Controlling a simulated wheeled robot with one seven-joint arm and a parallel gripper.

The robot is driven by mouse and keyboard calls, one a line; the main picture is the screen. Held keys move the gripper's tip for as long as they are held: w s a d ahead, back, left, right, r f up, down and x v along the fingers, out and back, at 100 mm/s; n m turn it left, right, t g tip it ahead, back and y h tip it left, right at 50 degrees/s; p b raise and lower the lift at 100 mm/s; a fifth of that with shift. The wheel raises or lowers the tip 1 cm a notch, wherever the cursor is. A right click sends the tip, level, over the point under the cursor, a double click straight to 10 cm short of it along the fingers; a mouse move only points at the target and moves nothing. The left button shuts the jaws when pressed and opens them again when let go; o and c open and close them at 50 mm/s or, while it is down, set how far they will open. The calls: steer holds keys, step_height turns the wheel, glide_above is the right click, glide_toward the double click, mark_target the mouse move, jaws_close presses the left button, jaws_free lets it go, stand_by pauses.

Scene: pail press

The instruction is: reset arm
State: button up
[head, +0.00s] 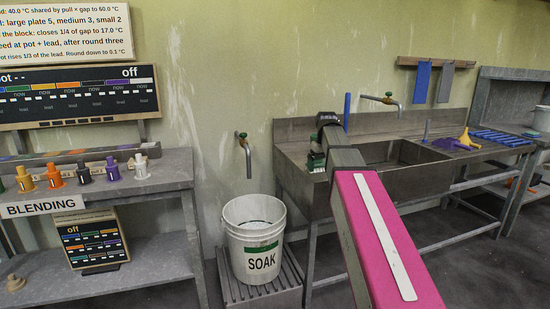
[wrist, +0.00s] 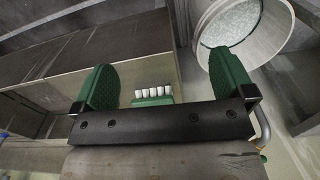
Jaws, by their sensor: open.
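My gripper shows in the wrist view (wrist: 165,78) with its two green pads wide apart. Between and beyond them is a green brush-like piece with a row of white tufts (wrist: 152,96); it appears apart from both pads. In the head view my pink arm reaches over the front left of the metal sink (head: 300,185). My fingers are mostly hidden there behind my arm. A small green and white thing shows beside it; I cannot tell whether it is that piece or part of my gripper.
A white SOAK pail (head: 252,240) stands on a slatted stand (head: 285,289) left of the sink; its open mouth also shows in the wrist view (wrist: 205,22). A BLENDING bench (head: 175,168) with several coloured pots is at left. Yellow and purple items lie on the drainboard at right.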

steer(key=s+f+m, duration=0.1)
steer(key=s+f, duration=0.6)
steer(key=f, duration=0.4)
steer(key=s+f+m, duration=0.1)
steer(key=s+f, duration=0.5)
steer(key=f, duration=0.6)
steer(key=s+f+m, duration=0.1)
steer(key=s+f, duration=0.6)
steer(key=f, duration=0.4)
steer(key=n+t+y, duration=0.2)
steer(key=n+t, duration=0.2)
steer(key=t, duration=0.2)
glide_toward(316, 163)
step_height(316, 163, up, 4)
steer(key=x, duration=1.1)
steer(key=shift+w+d+r, duration=0.15)
steer(key=shift+w+d, duration=0.1)
steer(key=c, duration=1)
steer(key=shift+r, duration=0.15)
